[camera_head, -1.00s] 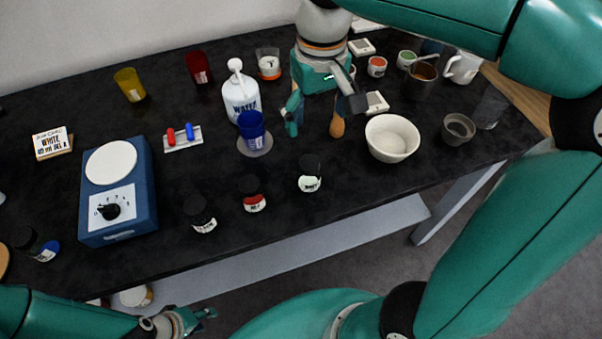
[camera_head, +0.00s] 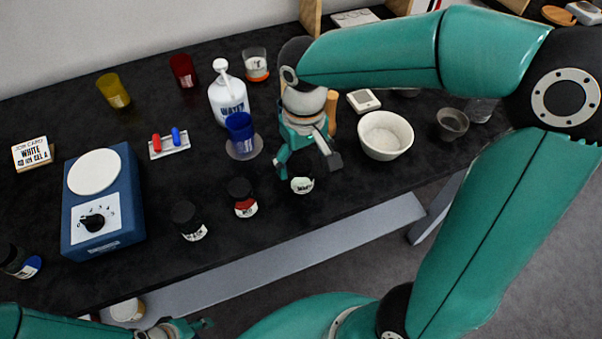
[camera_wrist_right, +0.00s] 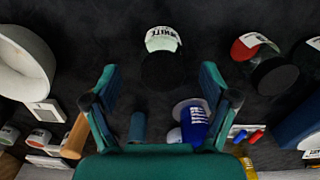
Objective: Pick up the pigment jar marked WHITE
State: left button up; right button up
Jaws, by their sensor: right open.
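The WHITE pigment jar (camera_head: 301,185) stands near the front edge of the table, with a pale label and its dark lid largely hidden by my gripper. In the right wrist view the jar (camera_wrist_right: 162,40) shows its label reading WHITE and its black lid, beyond the fingertips. My right gripper (camera_head: 308,168) is open and empty, its fingers pointing down just above and behind the jar. The fingers also show in the wrist view (camera_wrist_right: 157,82), apart with nothing between them. My left gripper (camera_head: 196,327) is low at the bottom edge, partly cut off; its jaws are unclear.
A red-labelled jar (camera_head: 244,208) and a dark jar (camera_head: 193,231) stand left of the WHITE jar. A white bowl (camera_head: 385,136) is to the right.

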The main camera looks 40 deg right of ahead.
jog(key=f, duration=0.5)
jog(key=shift+w+a, duration=0.1)
jog(key=shift+w, duration=0.1)
jog(key=shift+c, duration=0.4)
jog(key=c, duration=1.3)
jog(key=shift+r, duration=0.2)
